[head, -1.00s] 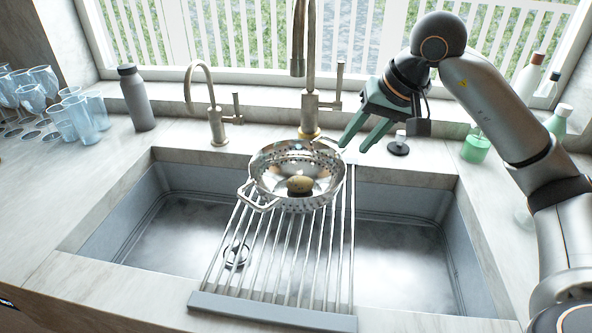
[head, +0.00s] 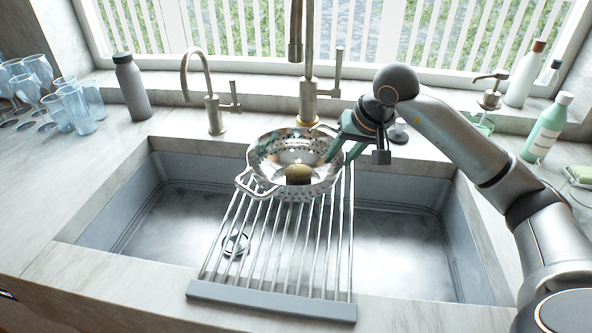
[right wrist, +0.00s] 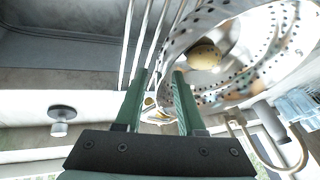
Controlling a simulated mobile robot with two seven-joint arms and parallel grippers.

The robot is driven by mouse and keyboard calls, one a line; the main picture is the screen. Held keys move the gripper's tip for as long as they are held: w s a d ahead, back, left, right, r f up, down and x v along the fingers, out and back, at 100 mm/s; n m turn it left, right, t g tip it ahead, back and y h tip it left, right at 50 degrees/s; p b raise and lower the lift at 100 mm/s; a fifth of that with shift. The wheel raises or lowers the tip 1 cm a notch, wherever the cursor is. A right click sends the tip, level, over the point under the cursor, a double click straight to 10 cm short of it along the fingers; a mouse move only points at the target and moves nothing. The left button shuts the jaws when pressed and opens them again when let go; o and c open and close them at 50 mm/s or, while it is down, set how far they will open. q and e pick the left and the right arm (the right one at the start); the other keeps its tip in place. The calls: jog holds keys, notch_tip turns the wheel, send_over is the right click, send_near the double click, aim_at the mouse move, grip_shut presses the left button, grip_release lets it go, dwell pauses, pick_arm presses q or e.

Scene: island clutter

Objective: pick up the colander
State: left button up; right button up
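The colander (head: 268,157) is a shiny perforated metal bowl with loop handles, resting on the roll-up drying rack over the sink. A brownish round item, perhaps a potato (head: 298,174), lies inside it. My right gripper (head: 337,155) has green fingers and is at the colander's right back rim. In the right wrist view the gripper (right wrist: 160,85) is open, its fingers apart, with the colander (right wrist: 262,62) next to the right finger. The far handle shows between and below the fingertips; I cannot tell whether they touch it. My left gripper is not in view.
The drying rack (head: 270,292) spans the sink (head: 400,250). A tall faucet (head: 308,100) stands right behind the colander, a smaller tap (head: 213,105) to its left. Glasses (head: 75,108) and a grey bottle (head: 131,88) stand left; a green bottle (head: 547,128) stands right.

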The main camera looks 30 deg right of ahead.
jog(key=shift+w+f, duration=0.15)
jog(key=shift+f, duration=0.2)
jog(key=shift+c, duration=0.2)
grip_shut()
dwell(1.0)
